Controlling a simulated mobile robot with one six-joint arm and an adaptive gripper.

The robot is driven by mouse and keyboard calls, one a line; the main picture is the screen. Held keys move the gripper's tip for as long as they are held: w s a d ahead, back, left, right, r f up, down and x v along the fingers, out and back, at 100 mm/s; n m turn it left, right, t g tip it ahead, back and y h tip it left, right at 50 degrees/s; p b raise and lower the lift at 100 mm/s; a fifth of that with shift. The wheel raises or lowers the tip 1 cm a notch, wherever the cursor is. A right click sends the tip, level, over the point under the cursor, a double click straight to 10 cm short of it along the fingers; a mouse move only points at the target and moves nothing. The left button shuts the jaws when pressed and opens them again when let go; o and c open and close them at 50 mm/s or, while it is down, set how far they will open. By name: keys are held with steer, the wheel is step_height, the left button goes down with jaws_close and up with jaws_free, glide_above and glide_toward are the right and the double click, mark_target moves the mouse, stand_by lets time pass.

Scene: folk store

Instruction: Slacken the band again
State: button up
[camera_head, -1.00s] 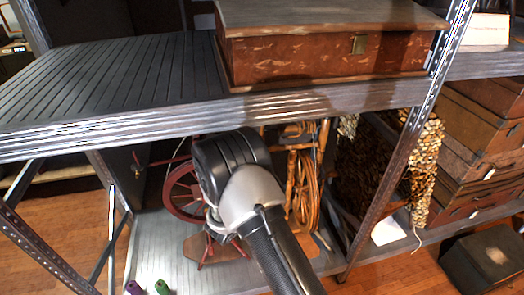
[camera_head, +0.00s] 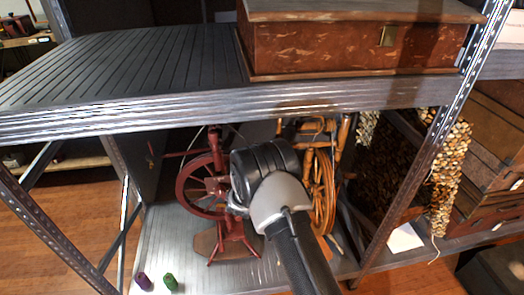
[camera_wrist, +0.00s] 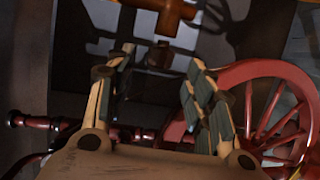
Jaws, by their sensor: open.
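A dark red spinning wheel (camera_head: 203,187) stands on the lower shelf. Its spoked rim (camera_wrist: 275,75) fills the right of the wrist view, and a red turned rod (camera_wrist: 40,122) lies at the left. My gripper (camera_wrist: 160,62) is open, with its two padded fingers spread and nothing seen between the pads. A small dark knob-like part (camera_wrist: 158,56) shows beyond the gap, below an orange-brown wooden piece (camera_wrist: 165,12). I cannot make out the band. In the head view my wrist hides the fingers and part of the wheel.
A second, orange-brown spinning wheel (camera_head: 322,190) stands close at the right. The metal upper shelf (camera_head: 130,75) and its brown box (camera_head: 350,45) are overhead. Green (camera_head: 170,283) and purple (camera_head: 143,281) spools stand at the front. A post (camera_head: 410,150) bounds the right.

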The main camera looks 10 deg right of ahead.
steer(key=b+x, duration=0.1)
steer(key=x, duration=0.3)
steer(key=shift+w+d+f, duration=0.2)
steer(key=shift+w, duration=0.15)
steer(key=shift+w+d+r, duration=0.1)
steer(key=shift+w+d, duration=0.1)
steer(key=shift+w, duration=0.5)
